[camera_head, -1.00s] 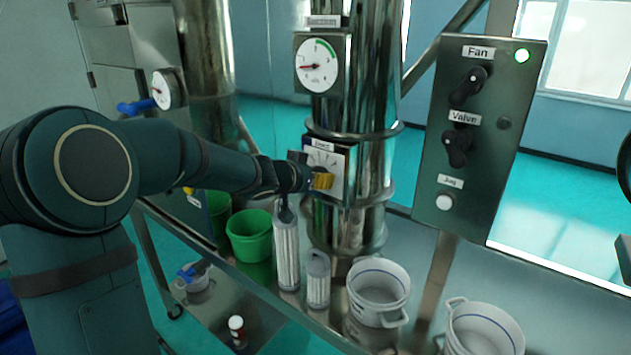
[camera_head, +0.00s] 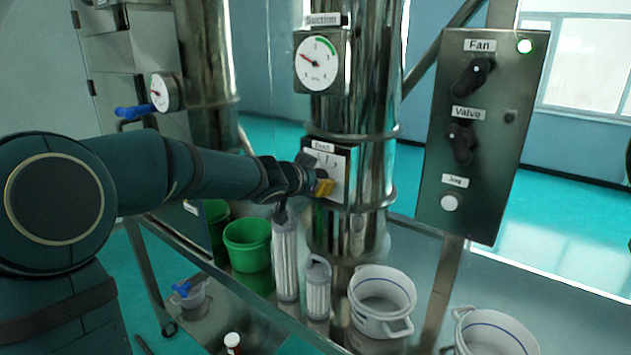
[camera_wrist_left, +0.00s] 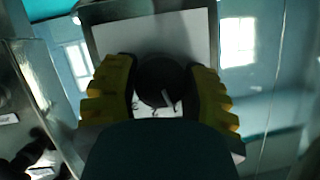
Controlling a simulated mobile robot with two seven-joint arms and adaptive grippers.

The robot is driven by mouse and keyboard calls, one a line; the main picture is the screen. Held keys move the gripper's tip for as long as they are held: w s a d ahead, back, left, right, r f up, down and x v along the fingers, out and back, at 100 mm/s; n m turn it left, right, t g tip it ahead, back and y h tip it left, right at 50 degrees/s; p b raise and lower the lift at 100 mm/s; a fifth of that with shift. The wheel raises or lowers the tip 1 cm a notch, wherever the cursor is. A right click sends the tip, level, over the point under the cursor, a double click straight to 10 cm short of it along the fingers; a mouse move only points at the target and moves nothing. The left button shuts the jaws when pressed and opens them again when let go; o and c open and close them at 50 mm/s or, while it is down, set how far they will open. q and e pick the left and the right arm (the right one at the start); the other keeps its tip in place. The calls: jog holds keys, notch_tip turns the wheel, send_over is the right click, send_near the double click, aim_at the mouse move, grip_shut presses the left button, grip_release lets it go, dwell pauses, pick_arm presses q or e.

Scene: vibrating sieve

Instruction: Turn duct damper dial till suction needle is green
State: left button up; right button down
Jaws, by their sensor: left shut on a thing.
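The suction gauge (camera_head: 319,78) is a white dial on the steel duct, with a green arc at its upper right. Its red needle points up and left, outside the green. Below it, a white plate labelled Duct (camera_head: 338,165) carries the damper dial. My left gripper (camera_head: 322,187) is at this plate and hides most of the dial in the head view. In the left wrist view, the dark round damper dial (camera_wrist_left: 163,80) sits between the yellow fingers of my left gripper (camera_wrist_left: 162,95), which is shut on it. My right gripper is not in view.
A control panel (camera_head: 430,190) with Fan and Valve knobs and a Jog button stands to the right; its green lamp is lit. White pots (camera_head: 382,288), filter cylinders (camera_head: 285,258) and a green bucket (camera_head: 247,258) stand below the arm. A smaller gauge (camera_head: 162,92) is at left.

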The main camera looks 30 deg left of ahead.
pick_arm(q)
jog(key=o, duration=1.2)
jog(key=shift+v, duration=6)
